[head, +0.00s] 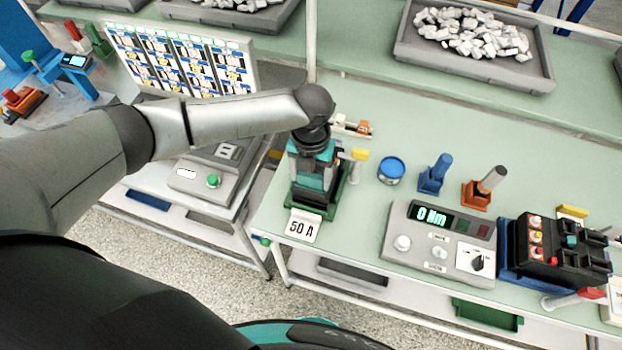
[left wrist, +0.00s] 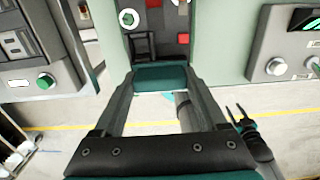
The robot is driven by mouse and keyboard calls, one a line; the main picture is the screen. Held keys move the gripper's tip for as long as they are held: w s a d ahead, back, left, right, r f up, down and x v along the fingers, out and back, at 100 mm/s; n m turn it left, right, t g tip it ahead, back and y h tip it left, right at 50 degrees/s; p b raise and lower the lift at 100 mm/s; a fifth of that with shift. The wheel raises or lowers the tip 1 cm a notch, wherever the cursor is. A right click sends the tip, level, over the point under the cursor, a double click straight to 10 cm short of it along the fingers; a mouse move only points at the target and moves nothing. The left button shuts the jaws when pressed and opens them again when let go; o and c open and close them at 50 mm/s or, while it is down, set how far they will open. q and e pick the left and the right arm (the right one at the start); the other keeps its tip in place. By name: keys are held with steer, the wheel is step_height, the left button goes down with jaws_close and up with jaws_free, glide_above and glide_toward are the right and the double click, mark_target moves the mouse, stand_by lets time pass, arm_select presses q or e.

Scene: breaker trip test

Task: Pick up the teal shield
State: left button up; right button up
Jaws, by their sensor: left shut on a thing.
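The teal shield (left wrist: 160,77) sits between the two fingertips of my left gripper (left wrist: 158,90) in the left wrist view. The gripper is shut on it from both sides. In the head view my left gripper (head: 312,165) points down over the green stand behind the 50 A card, and its own body hides much of what it holds. Whether the shield still touches the stand is unclear. What looks like my right gripper (left wrist: 238,114) shows small at the right of the left wrist view, fingers apart and empty.
The 50 A card (head: 302,226) stands at the table's front edge. To the right are a blue tin (head: 391,170), a blue holder (head: 435,173), an orange holder (head: 476,194), a torque tester (head: 440,240) and a black breaker unit (head: 560,255). A grey console (head: 215,175) lies left.

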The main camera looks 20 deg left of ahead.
arm_select(q)
steer(key=c, duration=0.5)
steer(key=shift+r, duration=0.15)
